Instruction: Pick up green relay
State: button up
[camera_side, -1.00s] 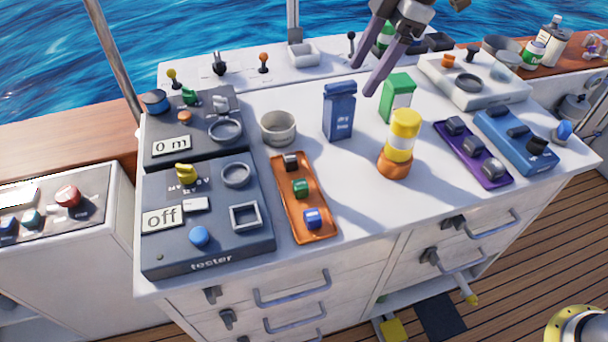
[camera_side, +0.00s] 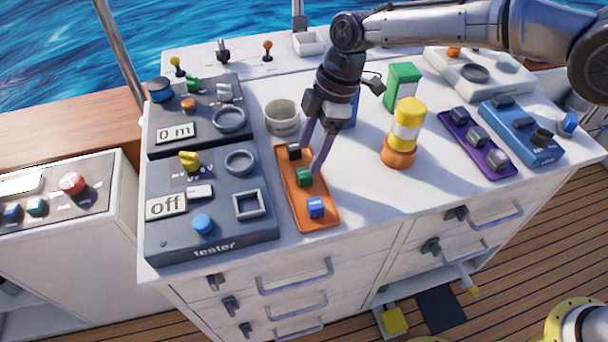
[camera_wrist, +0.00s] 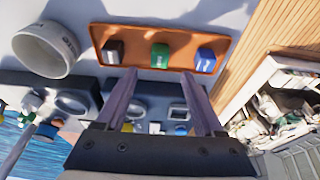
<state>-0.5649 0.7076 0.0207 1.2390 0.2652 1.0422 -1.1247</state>
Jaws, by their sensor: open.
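The green relay (camera_side: 304,177) sits in the middle of the orange tray (camera_side: 327,222), between a dark relay (camera_side: 294,151) and a blue relay (camera_side: 316,207). My gripper (camera_side: 310,164) is open and empty, its fingers reaching down over the tray near the green relay. In the wrist view the green relay (camera_wrist: 160,55) shows ahead of the gap between the two fingertips (camera_wrist: 160,84), with the dark relay (camera_wrist: 113,51) to its left and the blue relay (camera_wrist: 205,60) to its right. The fingers do not enclose it in that view. The side view does not settle the exact height.
The tester (camera_side: 214,246) stands left of the tray, and a grey cup (camera_side: 282,117) stands behind it. A blue box behind my gripper is mostly hidden. A yellow and white cylinder (camera_side: 406,125) on an orange base stands to the right. The counter between it and the tray is clear.

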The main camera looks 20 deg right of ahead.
aim_at(304, 172)
jog(key=x, duration=0.5)
jog(key=shift+d+f, duration=0.15)
jog(key=shift+f, duration=0.05)
grip_shut()
